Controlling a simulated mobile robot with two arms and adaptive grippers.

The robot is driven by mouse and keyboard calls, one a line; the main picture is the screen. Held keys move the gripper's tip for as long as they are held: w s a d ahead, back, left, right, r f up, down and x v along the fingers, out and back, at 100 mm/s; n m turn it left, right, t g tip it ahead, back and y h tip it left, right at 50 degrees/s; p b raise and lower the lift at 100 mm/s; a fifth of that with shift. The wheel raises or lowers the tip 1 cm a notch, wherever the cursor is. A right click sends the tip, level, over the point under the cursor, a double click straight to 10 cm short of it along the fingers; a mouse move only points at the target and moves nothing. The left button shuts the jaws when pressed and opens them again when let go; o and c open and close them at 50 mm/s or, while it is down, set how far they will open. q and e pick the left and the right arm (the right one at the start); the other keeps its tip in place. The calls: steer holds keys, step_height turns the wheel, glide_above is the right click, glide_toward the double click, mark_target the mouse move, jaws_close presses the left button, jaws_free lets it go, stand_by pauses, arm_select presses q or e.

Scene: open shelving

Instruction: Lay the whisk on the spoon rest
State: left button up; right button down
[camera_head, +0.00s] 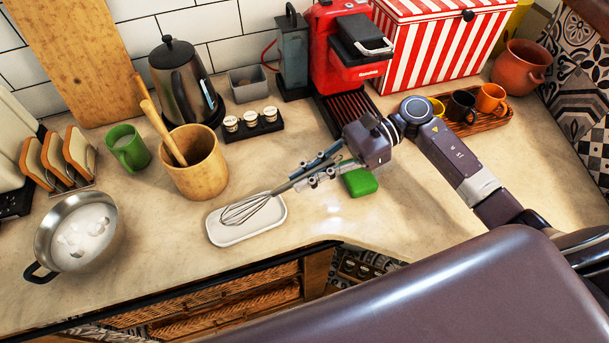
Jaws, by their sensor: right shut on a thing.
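The whisk (246,209) has a wire head and a thin metal handle. Its head is over the spoon rest (272,231), a white oval tray on the counter. I cannot tell whether the wires touch the tray. My right gripper (308,177) is shut on the whisk's handle, at the right of the tray, and partly hides the handle. My left gripper is not in view.
A wooden utensil pot (202,178) stands just behind the tray. A green sponge-like block (360,182) lies beside my right gripper. The counter in front right is clear.

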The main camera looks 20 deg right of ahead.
steer(key=shift+f, duration=0.25)
steer(key=c, duration=1.9)
jaws_free()
steer(key=v, duration=1.2)
steer(key=shift+r, duration=0.1)
